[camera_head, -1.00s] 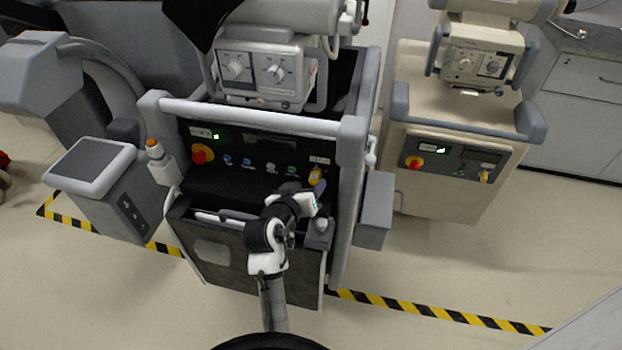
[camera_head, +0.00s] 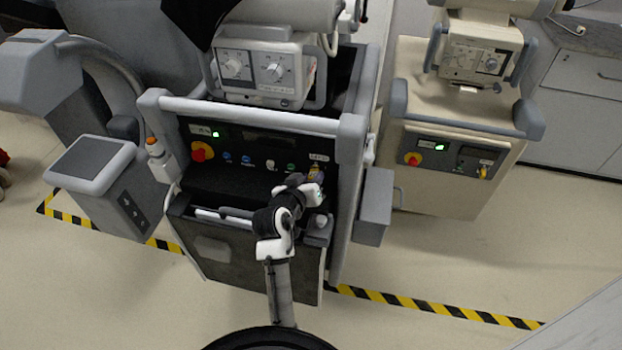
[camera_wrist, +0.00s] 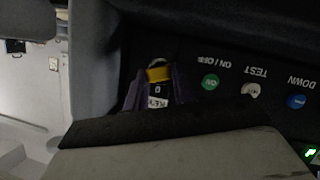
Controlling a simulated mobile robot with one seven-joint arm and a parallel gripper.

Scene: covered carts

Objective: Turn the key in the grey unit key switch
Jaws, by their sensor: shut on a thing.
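The grey unit (camera_head: 240,250) stands in the middle of the head view, with its key switch at the right end of the dark control panel (camera_head: 250,139). The key (camera_wrist: 159,74) has a yellow part and a small white label, and shows in the wrist view. My gripper (camera_head: 315,177) is at the key switch and covers most of it in the head view. In the wrist view its dark purple fingers (camera_wrist: 156,88) stand on both sides of the key, shut on it. The key's turn angle is hard to read.
Green, white and blue buttons (camera_wrist: 210,82) sit beside the key switch, and a red knob (camera_head: 202,151) is at the panel's left end. A dark ledge (camera_head: 232,187) lies below the panel. A beige cart (camera_head: 440,190) with a similar key stands to the right.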

